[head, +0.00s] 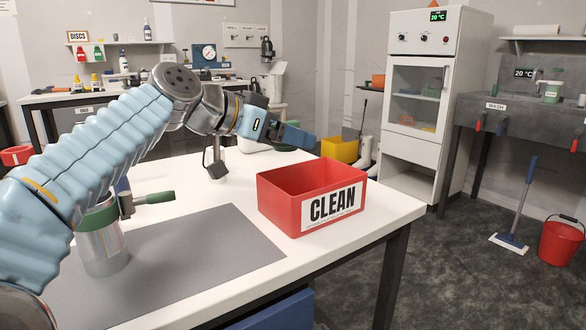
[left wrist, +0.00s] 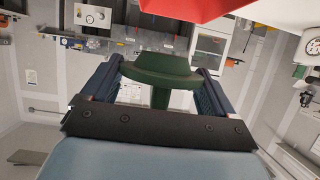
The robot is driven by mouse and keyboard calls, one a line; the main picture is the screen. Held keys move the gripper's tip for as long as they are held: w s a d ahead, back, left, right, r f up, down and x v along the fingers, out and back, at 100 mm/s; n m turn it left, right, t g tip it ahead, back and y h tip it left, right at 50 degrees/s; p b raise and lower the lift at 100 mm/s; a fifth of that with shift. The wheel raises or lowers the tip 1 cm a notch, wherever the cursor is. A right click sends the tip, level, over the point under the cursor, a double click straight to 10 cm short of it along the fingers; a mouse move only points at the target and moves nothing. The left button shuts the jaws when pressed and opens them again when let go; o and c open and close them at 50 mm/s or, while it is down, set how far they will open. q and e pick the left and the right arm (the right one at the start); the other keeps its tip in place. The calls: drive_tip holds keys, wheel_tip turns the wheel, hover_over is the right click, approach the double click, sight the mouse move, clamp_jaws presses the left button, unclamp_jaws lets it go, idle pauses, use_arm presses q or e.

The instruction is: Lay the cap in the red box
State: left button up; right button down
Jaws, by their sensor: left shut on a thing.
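The cap (left wrist: 160,70) is dark green, with a wide round top and a narrower stem. In the left wrist view it sits between the two fingers of my left gripper, which is shut on it. In the head view my left gripper (head: 298,137) is in the air beyond and above the back edge of the red box (head: 280,213). The box is open-topped with a white CLEAN label and stands near the table's right end. Its red wall also shows at the top of the left wrist view (left wrist: 190,8). My right gripper is not in view.
A metal vessel (head: 103,250) with a green collar and a side handle stands on the grey mat (head: 215,255), partly behind my left arm. The white table (head: 375,205) is bare around the box. A white cabinet and a sink bench stand beyond.

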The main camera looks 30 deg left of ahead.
use_arm(q)
drive_tip(key=shift+w+a+f, duration=0.2)
drive_tip(key=shift+w+f, duration=0.25)
drive_tip(key=shift+f, duration=0.2)
drive_tip(key=shift+w+a+f, duration=0.2)
drive_tip(key=shift+w+f, duration=0.25)
drive_tip(key=shift+f, duration=0.15)
drive_tip(key=f, duration=0.1)
drive_tip(key=f+b, duration=0.1)
drive_tip(key=f, duration=0.1)
drive_tip(key=w+f, duration=0.1)
drive_tip(key=shift+a+f, duration=0.2)
drive_tip(key=shift+a, duration=0.05)
drive_tip(key=shift+f+b, duration=0.7)
drive_tip(key=shift+b, duration=0.25)
drive_tip(key=o, duration=0.8)
drive_tip(key=shift+r, duration=0.1)
